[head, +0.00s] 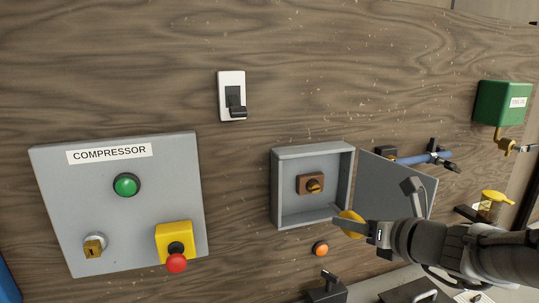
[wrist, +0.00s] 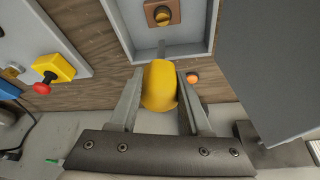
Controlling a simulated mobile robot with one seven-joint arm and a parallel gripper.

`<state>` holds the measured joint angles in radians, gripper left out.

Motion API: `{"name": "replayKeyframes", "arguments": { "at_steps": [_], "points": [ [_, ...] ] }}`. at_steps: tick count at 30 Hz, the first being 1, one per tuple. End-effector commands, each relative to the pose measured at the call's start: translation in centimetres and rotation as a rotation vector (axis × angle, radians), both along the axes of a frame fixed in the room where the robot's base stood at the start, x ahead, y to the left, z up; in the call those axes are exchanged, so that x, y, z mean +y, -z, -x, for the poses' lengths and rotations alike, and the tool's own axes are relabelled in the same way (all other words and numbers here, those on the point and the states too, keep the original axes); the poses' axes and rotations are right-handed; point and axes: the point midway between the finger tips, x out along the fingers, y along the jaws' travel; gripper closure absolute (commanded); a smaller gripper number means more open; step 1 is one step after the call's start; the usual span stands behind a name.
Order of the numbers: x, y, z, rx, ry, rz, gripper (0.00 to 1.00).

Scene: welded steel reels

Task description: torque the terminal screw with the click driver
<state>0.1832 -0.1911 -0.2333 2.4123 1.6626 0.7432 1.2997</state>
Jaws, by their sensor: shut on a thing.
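My gripper (wrist: 158,95) is shut on the yellow handle of the click driver (wrist: 159,86). In the head view the driver (head: 351,223) shows as a yellow handle at the fingertips, below and right of the terminal. Its grey shaft points toward the open grey box (head: 279,190). The terminal screw (head: 314,186) is a brass-coloured head on a brown block inside the box. In the wrist view the screw (wrist: 162,15) is at the top, beyond the driver's tip. The driver's tip appears apart from the screw.
The box's grey door (head: 394,185) stands open on the right, close to my arm. A compressor panel (head: 70,205) with buttons is on the left. An orange lamp (head: 320,248) is below the box. A switch (head: 232,96) is above. A blue-handled tool (head: 425,158) is behind the door.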

Motion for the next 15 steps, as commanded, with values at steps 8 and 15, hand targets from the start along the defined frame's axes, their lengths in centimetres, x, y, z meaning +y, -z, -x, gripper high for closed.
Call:
{"name": "replayKeyframes", "arguments": {
  "at_steps": [8,15],
  "points": [
    [-0.4,-0.1,1.4,-0.001,0.001,-0.001,1.00],
    [-0.9,-0.1,2.5,-0.002,0.001,0.000,1.00]
  ]
}}
